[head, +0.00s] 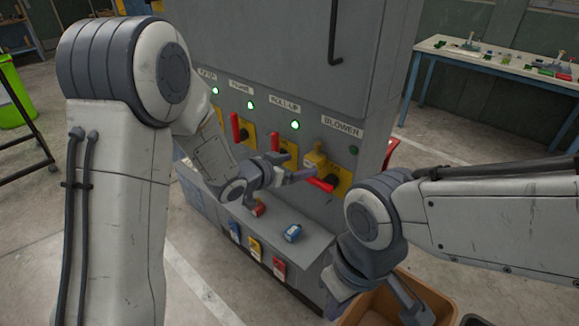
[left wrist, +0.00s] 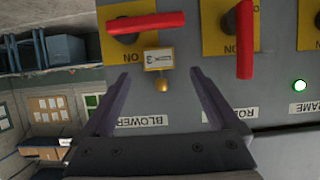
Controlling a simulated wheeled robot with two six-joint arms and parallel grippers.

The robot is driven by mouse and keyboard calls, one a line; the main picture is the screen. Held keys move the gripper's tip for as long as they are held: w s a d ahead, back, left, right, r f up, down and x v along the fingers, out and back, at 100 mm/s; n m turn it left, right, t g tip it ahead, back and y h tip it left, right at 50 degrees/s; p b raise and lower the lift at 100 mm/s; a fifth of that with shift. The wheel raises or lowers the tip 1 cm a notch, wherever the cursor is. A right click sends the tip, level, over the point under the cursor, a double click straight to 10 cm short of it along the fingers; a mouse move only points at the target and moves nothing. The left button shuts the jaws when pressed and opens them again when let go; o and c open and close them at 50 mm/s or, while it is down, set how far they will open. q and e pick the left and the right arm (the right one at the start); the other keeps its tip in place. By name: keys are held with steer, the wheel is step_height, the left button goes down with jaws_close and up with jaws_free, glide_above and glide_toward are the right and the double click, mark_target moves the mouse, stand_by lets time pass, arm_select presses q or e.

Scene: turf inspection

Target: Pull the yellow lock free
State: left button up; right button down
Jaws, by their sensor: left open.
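The yellow lock (head: 316,159) is at the red BLOWER handle (head: 322,184) on the cabinet front. In the left wrist view, the lock (left wrist: 158,60) has a white label and a small yellow knob below it. The red BLOWER handle (left wrist: 146,23) lies crosswise just above it there. My left gripper (head: 293,167) is open in front of the BLOWER switch. In the left wrist view its fingertips (left wrist: 160,76) stand on either side of the lock, with visible gaps. My right gripper (head: 415,301) is low at the right, away from the lock; its jaws are unclear.
Red ROLL-UP handle (head: 281,147) is beside the BLOWER switch. The BLOWER lamp (head: 353,150) is dark; the other lamps are lit. A blue lock (head: 292,233) and a red one (head: 258,209) lie on the ledge. A brown bin (head: 370,309) stands below my right gripper.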

mark_target(310, 162)
arm_select(q)
steer(key=shift+p+x, duration=0.3)
steer(key=shift+x, duration=2.5)
jaws_close()
steer(key=c, duration=1)
jaws_free()
steer(key=shift+s, duration=0.1)
steer(key=c, duration=0.5)
